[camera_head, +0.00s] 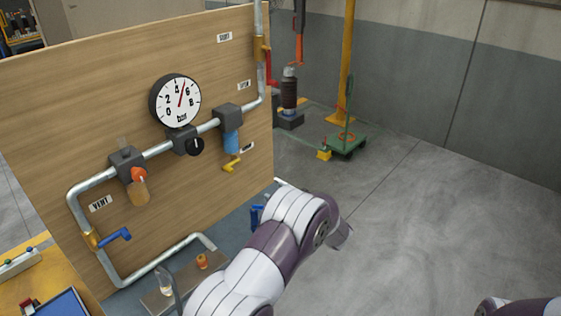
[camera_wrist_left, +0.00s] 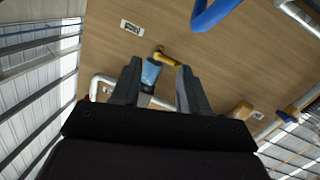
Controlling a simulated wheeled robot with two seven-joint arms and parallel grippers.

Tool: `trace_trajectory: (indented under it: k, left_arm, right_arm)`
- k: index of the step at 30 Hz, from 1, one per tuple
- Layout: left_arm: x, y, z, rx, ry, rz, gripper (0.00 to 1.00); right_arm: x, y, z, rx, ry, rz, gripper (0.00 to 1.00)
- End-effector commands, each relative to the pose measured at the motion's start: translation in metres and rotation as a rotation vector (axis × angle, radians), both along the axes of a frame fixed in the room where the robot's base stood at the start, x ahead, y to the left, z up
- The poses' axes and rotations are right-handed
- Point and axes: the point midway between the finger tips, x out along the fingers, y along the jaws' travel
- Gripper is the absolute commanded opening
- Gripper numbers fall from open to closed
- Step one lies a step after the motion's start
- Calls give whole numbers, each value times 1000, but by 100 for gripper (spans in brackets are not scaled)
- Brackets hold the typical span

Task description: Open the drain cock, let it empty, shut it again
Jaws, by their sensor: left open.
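The yellow drain cock (camera_head: 231,165) hangs under the blue bowl (camera_head: 231,141) of a dark filter unit on the pipe. In the left wrist view the drain cock (camera_wrist_left: 167,58) and the blue bowl (camera_wrist_left: 151,73) appear between and beyond my jaws. My left gripper (camera_wrist_left: 159,65) is open, with nothing held between its fingers. In the head view its fingers are hidden behind my own arm, which rises below the panel. I cannot tell whether the cock is open or shut. The round gauge (camera_head: 175,101) has a red needle between 4 and 6. My right gripper is out of view.
The wooden panel (camera_head: 60,130) carries the pipework, an amber bowl (camera_head: 138,191) and a blue-handled valve (camera_head: 115,236). A bottle (camera_head: 163,281) and an orange-topped item (camera_head: 202,261) stand on the low shelf. A blue lever (camera_wrist_left: 213,14) crosses the wrist view's top.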

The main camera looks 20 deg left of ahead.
Motion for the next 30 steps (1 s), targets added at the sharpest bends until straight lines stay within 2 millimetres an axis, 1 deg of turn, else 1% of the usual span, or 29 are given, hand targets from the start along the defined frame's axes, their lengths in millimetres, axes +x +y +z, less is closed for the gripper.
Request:
trace_trajectory:
  k: [1, 3, 6, 8, 11, 15, 18, 21, 25, 30]
  left_arm:
    - [-8, 6, 9, 30, -14, 57, 44]
    - [-18, 12, 17, 73, -16, 117, 44]
    - [-23, 18, 26, 114, -13, 151, 44]
    - [-21, 25, 28, 120, -7, 151, 44]
    - [-13, 45, 30, 119, -6, 151, 44]
    - [2, 80, 30, 119, -6, 151, 44]
    - [11, 102, 30, 118, -7, 149, 44]
    - [18, 118, 29, 118, -7, 147, 44]
    - [23, 129, 27, 118, -7, 145, 44]
    - [25, 132, 26, 117, -8, 144, 44]
  right_arm:
    - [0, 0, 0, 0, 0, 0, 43]
    - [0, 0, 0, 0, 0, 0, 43]
    - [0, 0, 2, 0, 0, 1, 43]
    - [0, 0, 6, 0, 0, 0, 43]
    - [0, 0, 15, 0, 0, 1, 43]
    - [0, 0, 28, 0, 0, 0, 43]
    - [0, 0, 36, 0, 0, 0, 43]
    - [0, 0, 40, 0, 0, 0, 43]
    - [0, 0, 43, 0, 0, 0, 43]
    - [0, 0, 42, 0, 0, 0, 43]
